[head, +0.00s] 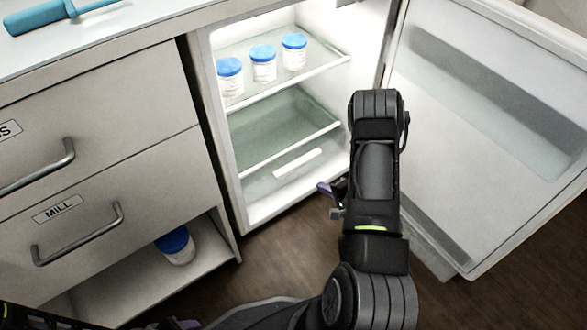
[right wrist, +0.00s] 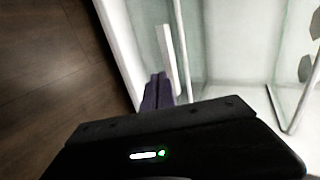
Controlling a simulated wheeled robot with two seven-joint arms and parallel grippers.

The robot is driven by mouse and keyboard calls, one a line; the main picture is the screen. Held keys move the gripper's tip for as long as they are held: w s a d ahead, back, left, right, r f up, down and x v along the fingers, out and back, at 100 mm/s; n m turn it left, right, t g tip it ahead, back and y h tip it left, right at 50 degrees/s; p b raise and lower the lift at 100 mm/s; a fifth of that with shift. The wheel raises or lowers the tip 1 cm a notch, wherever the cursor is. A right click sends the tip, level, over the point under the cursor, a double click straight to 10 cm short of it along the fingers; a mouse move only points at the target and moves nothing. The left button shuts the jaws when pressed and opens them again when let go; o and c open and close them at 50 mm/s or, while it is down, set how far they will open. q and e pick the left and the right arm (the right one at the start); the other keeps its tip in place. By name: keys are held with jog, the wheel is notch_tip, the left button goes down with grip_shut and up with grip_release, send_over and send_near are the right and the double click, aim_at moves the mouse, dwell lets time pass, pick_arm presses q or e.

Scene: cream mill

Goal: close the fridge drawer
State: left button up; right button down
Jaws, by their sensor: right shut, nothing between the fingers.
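The fridge (head: 238,205) stands open with its lit inside showing. The fridge drawer (head: 262,181) is a pale translucent bin at the bottom, with a white bar handle (head: 298,163) on its front. The handle also shows in the right wrist view (right wrist: 167,60). I cannot tell how far out the drawer is. My right gripper (head: 323,188) is low in front of the fridge opening, its purple fingers shut and empty. In the right wrist view the fingers (right wrist: 157,90) are near the handle; contact is unclear. Part of my left gripper (head: 180,323) shows at the bottom edge; its jaws are unclear.
The fridge door (head: 440,150) is swung wide open to the right. Several blue-lidded jars, one of them here (head: 264,64), stand on the upper shelf. A cabinet with a MILL drawer (head: 90,215) is at the left, with a jar (head: 176,246) below. Wooden floor (head: 285,250) is in front.

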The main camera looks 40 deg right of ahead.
jog(key=shift+w+f, duration=0.1)
jog(key=b, duration=0.4)
send_near(294, 169)
notch_tip(294, 169, down, 3)
jog(key=w, duration=0.1)
jog(key=w+b, duration=0.1)
jog(key=w, duration=0.1)
jog(key=w+b, duration=0.1)
jog(key=shift+w+f, duration=0.25)
jog(key=shift+f, duration=0.05)
jog(key=shift+w+d+r, duration=0.1)
jog(key=shift+w, duration=0.4)
